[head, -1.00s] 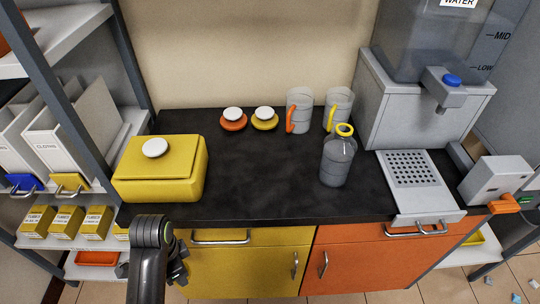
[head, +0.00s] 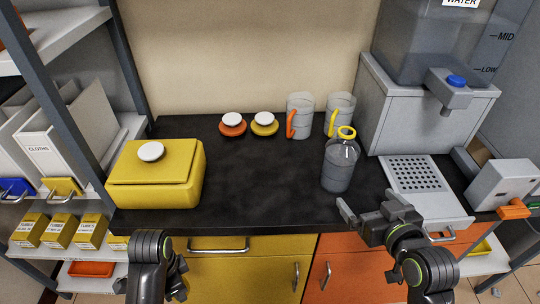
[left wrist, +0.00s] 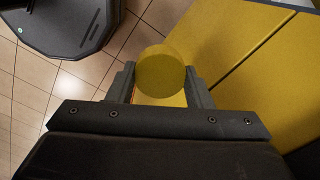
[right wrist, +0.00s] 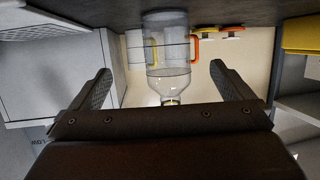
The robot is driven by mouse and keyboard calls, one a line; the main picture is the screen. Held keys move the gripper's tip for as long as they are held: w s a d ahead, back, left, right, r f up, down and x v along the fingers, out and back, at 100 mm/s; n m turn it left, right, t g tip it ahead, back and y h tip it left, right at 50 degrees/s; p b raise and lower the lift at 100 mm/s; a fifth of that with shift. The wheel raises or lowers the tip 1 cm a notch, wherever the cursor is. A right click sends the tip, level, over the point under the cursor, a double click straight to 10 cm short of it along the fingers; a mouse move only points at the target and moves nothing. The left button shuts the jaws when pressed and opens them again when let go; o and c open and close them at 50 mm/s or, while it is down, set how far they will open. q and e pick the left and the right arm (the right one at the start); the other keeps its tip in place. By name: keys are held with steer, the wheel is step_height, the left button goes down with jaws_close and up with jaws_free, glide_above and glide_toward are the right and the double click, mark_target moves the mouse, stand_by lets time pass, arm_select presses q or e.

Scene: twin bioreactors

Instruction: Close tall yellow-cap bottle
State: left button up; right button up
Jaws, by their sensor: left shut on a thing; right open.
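The tall clear bottle (head: 340,168) stands upright on the dark counter, right of centre, with a yellow ring at its open neck (head: 346,132). In the right wrist view the bottle (right wrist: 168,58) appears upside down, ahead of and between the spread fingers. My right gripper (head: 371,206) is open and empty, at the counter's front edge, just in front and to the right of the bottle. My left gripper (left wrist: 160,85) is shut on a round yellow cap (left wrist: 160,68), in front of the yellow cabinet. The cap is hidden in the head view.
Two mugs, orange-handled (head: 299,116) and yellow-handled (head: 340,112), stand behind the bottle. An orange lid (head: 232,127) and a yellow lid (head: 264,127) lie to their left. A yellow box (head: 155,180) is at left, a water dispenser (head: 400,110) at right. The counter's middle is clear.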

mark_target(349, 165)
steer(key=shift+t+y, duration=0.4)
steer(key=shift+t, duration=0.3)
steer(key=w+r, duration=0.1)
steer(key=w+a+r, duration=0.1)
steer(key=r, duration=0.1)
steer(key=shift+a+r, duration=0.1)
steer(key=shift+r, duration=0.15)
steer(key=shift+w, duration=0.1)
arm_select(q)
steer(key=shift+r+p, duration=0.35)
arm_select(e)
steer(key=x, duration=0.6)
steer(key=shift+w+a+f, duration=0.1)
steer(key=shift+w, duration=0.3)
arm_select(q)
steer(key=shift+r+p, duration=0.5)
arm_select(e)
steer(key=shift+r+x, duration=0.2)
steer(key=shift+x, duration=2.35)
steer(key=shift+c, duration=0.3)
